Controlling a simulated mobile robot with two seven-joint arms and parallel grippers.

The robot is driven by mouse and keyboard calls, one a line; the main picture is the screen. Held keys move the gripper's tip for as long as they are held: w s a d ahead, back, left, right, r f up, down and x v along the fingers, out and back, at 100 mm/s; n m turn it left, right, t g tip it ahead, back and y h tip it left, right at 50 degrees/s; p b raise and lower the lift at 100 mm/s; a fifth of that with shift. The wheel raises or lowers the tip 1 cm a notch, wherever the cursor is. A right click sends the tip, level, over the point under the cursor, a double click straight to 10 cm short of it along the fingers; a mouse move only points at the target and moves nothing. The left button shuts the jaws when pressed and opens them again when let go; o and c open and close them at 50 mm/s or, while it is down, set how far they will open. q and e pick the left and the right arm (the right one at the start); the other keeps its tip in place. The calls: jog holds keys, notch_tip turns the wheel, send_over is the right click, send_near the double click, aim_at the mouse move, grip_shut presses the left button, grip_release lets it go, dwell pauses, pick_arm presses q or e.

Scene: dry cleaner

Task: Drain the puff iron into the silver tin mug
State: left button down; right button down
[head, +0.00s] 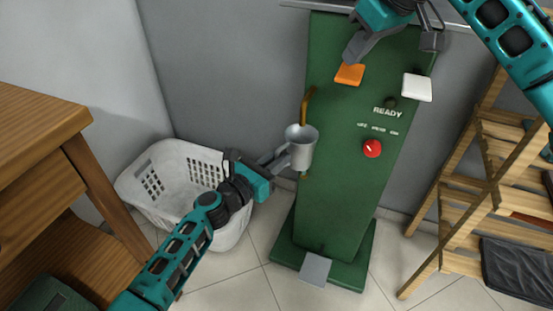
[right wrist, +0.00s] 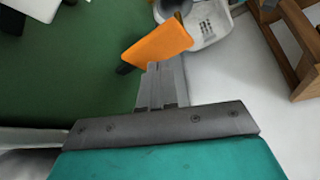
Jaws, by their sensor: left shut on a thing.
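The puff iron's tall green body (head: 345,190) stands against the wall, with an orange paddle (head: 350,74), a white paddle (head: 417,87), a red knob (head: 372,148) and a "READY" label. A brass pipe (head: 308,105) runs down its left edge. My left gripper (head: 281,161) is shut on the silver tin mug (head: 302,152), held roughly upright by the pipe. The mug hides part of the pipe; a brass bit shows just below it. My right gripper (head: 353,56) looks shut, its fingertips at the orange paddle; the right wrist view shows this paddle (right wrist: 158,45) too. Contact is unclear.
A white laundry basket (head: 175,155) sits on the floor behind my left arm. A wooden table (head: 45,150) is at the left. A wooden rack (head: 465,185) with dark cloth stands at the right. A grey pedal (head: 315,269) is at the green base.

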aim_at(351, 71)
jog(key=shift+f, duration=1.75)
jog(key=shift+r, duration=0.15)
dwell(2.9)
jog(key=shift+r, duration=3.5)
jog(key=v, duration=1.2)
jog(key=shift+w, duration=0.1)
